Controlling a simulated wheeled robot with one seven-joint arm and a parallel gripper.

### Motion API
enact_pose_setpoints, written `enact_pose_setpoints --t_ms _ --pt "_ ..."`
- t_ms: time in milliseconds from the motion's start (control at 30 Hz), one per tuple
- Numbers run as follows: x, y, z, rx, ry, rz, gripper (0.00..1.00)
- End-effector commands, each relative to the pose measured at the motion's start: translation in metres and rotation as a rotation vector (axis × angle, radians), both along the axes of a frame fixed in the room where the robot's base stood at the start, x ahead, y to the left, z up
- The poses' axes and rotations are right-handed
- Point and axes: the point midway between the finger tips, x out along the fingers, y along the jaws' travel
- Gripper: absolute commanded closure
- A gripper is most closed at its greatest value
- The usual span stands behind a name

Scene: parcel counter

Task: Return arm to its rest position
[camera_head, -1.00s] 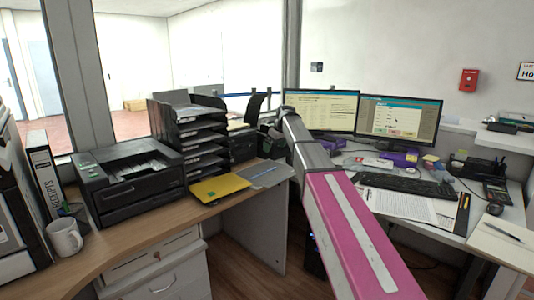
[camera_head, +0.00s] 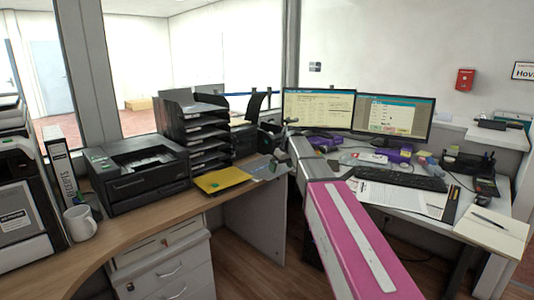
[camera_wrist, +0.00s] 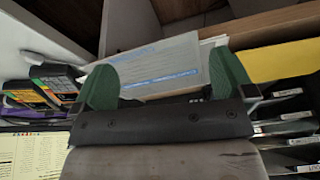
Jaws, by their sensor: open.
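My gripper (camera_wrist: 165,88) shows in the wrist view with two green fingertips spread wide apart. It is open, and nothing is held between the fingers. Past the fingertips lies a grey-white sheet or folder (camera_wrist: 165,62) with blue lines, apart from them as far as I can tell.
The left counter holds a black printer (camera_head: 138,170), black letter trays (camera_head: 200,135), a yellow envelope (camera_head: 221,180) and a white mug (camera_head: 80,222). The right desk has two monitors (camera_head: 318,108), a keyboard (camera_head: 400,178) and papers (camera_head: 390,197). A floor gap separates them.

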Motion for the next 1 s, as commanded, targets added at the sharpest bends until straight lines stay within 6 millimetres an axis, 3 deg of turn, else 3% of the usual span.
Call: enact_pose_setpoints --t_ms 267,400,600,800,1000 --pt "-0.079 -0.037 -0.088 -0.027 0.085 -0.159 0.00" --pt "-0.132 -0.060 -0.139 -0.047 0.139 -0.269 0.00" --pt "-0.213 -0.088 -0.199 -0.081 0.207 -0.419 0.00" --pt "-0.288 -0.111 -0.240 -0.115 0.262 -0.552 0.00" --pt "-0.327 -0.121 -0.258 -0.135 0.289 -0.624 0.00"
